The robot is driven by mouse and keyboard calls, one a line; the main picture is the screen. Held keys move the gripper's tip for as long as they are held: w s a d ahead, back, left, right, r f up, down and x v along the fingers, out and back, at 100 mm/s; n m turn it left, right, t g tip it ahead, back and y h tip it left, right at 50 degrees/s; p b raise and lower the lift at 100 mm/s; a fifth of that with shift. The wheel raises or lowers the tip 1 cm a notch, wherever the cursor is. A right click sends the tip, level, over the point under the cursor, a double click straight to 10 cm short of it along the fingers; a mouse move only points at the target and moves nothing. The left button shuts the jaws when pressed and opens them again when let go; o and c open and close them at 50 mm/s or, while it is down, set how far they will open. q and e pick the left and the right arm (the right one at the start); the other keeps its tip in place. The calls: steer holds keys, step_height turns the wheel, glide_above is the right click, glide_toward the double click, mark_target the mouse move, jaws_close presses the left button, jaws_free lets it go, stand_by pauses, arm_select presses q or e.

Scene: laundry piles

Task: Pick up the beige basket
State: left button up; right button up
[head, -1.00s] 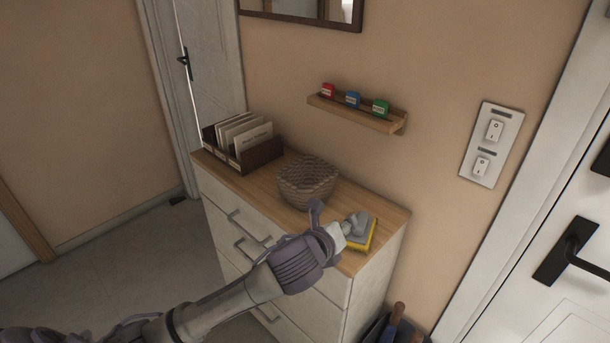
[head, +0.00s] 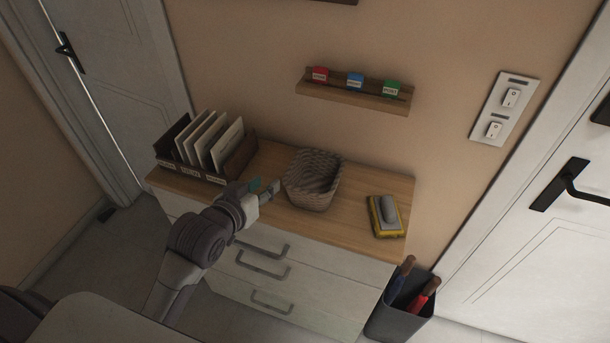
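The beige basket (head: 313,180), woven and open at the top, stands on the middle of the dresser's wooden top (head: 355,215). It looks empty. My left gripper (head: 264,187) is just left of the basket, over the dresser's front edge. Its two fingers look spread, with a teal pad showing on one, and nothing is between them. The near finger's tip is close to the basket's left side; I cannot tell whether it touches. My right gripper is not in view.
A file box with cards (head: 205,150) stands left of the basket. A grey and yellow brush-like item (head: 387,216) lies to its right. A wall shelf (head: 353,95) holds red, blue and green blocks. A dark bin (head: 402,305) stands on the floor at right.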

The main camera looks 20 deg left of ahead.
mark_target(290, 168)
arm_select(q)
steer(key=p+x, duration=0.1)
steer(key=x, duration=0.7)
steer(key=d+p+x, duration=0.1)
steer(key=x, duration=0.3)
steer(key=shift+w+f+p, duration=0.15)
steer(key=shift+w+p, duration=0.1)
steer(key=shift+p, duration=0.05)
steer(key=shift+w+f, duration=0.25)
steer(key=shift+w, duration=0.1)
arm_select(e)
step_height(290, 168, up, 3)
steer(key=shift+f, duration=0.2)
arm_select(q)
jaws_close()
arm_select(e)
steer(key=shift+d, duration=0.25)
